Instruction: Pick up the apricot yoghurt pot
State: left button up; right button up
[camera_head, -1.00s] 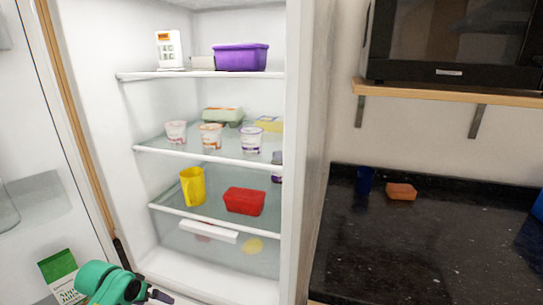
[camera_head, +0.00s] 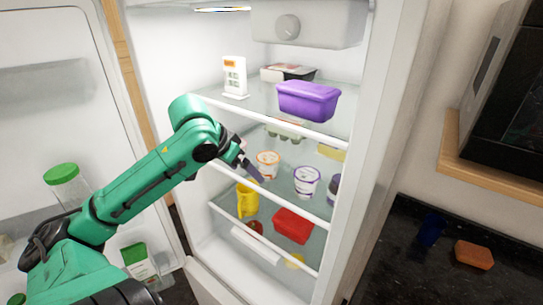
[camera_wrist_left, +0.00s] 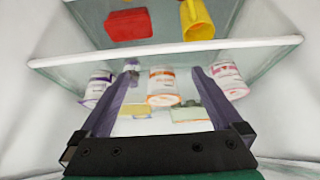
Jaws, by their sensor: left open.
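The apricot yoghurt pot, white with an orange band and lid edge (camera_head: 268,162), stands on the fridge's middle shelf. In the left wrist view, which looks upside down, this pot (camera_wrist_left: 162,84) shows between the two fingers. My left gripper (camera_head: 250,168) is open and empty at the front of that shelf, just left of the pot in the head view. I cannot tell how deep the fingers reach around it. A purple-banded pot (camera_head: 307,181) stands to its right. A pinkish-red pot (camera_wrist_left: 228,80) shows beyond the other finger, hidden behind my arm in the head view.
An egg carton (camera_head: 285,131) stands behind the pots. The shelf above holds a purple tub (camera_head: 308,98) and a white timer-like box (camera_head: 234,77). Below are a yellow jug (camera_head: 247,201) and a red box (camera_head: 292,225). The fridge side wall (camera_head: 372,150) bounds the right.

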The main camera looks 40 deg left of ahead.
aim_at(265, 159)
pick_arm(q)
jog(key=w+p, duration=0.2)
jog(key=w, duration=0.6)
jog(key=shift+a+f, duration=0.1)
jog(key=x, duration=0.2)
jog(key=p+x, duration=0.1)
jog(key=x, duration=0.1)
jog(key=shift+s+f, duration=0.2)
jog(key=shift+f, duration=0.15)
jog(key=shift+w+f, duration=0.15)
jog(key=shift+w, duration=0.15)
jog(key=shift+s, duration=0.25)
jog(key=c, duration=1.3)
jog(key=shift+w, duration=0.1)
pick_arm(e)
notch_tip(265, 159, up, 4)
jog(key=shift+r, duration=0.1)
